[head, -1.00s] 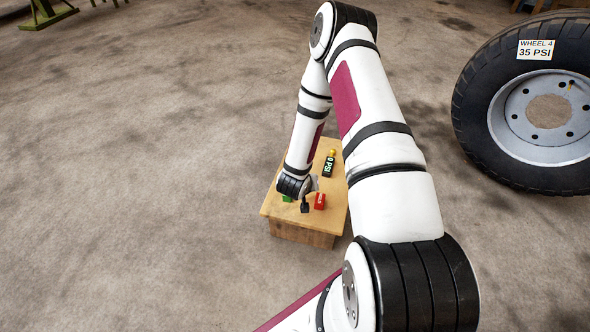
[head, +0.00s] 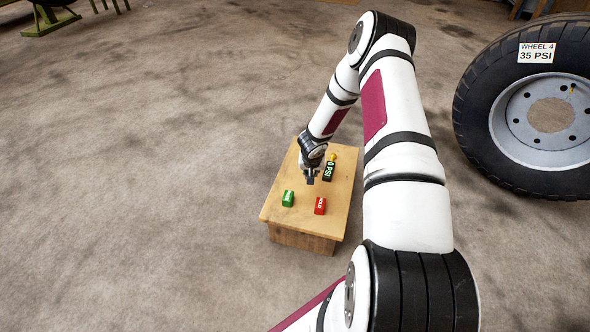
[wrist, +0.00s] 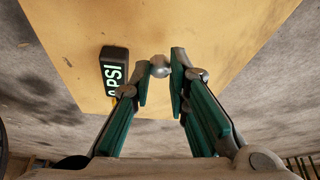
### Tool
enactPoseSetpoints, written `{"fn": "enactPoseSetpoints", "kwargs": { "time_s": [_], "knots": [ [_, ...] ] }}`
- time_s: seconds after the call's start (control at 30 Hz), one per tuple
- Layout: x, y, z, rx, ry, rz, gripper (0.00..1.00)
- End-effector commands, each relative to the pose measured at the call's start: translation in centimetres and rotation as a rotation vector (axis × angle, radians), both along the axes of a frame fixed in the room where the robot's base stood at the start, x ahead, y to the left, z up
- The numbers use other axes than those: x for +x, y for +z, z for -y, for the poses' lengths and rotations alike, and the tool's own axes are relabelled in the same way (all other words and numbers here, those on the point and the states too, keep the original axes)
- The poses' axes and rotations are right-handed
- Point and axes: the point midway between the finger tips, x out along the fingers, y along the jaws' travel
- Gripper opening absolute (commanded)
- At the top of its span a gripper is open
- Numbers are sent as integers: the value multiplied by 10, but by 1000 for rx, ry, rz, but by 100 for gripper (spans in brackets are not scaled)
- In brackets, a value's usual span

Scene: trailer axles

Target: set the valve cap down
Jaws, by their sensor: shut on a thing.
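The valve cap (wrist: 160,66) is a small grey rounded piece in the wrist view. It sits between the tips of my gripper (wrist: 163,68), which is shut on it. In the head view my gripper (head: 311,179) is over the wooden table (head: 278,210), just left of the black gauge, and points down. The cap cannot be made out in the head view. The table's bare top (wrist: 215,30) lies behind the cap in the wrist view; the gap between cap and wood is hard to judge.
The black gauge (head: 328,171), reading "0 PSI", has a yellow part (head: 332,156) behind it; the gauge (wrist: 114,70) is close left of the fingers in the wrist view. A wheel (head: 540,110) is at right.

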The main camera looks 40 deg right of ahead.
Motion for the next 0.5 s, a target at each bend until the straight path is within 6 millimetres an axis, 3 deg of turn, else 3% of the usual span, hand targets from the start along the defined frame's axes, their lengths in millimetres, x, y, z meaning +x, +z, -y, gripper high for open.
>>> {"fn": "enactPoseSetpoints", "kwargs": {
  "time_s": [0.17, 0.5],
  "knots": [
    [36, -2, -8, -3, 6, 3, 0],
    [59, -6, -11, -5, 5, 1, 0]
  ]
}}
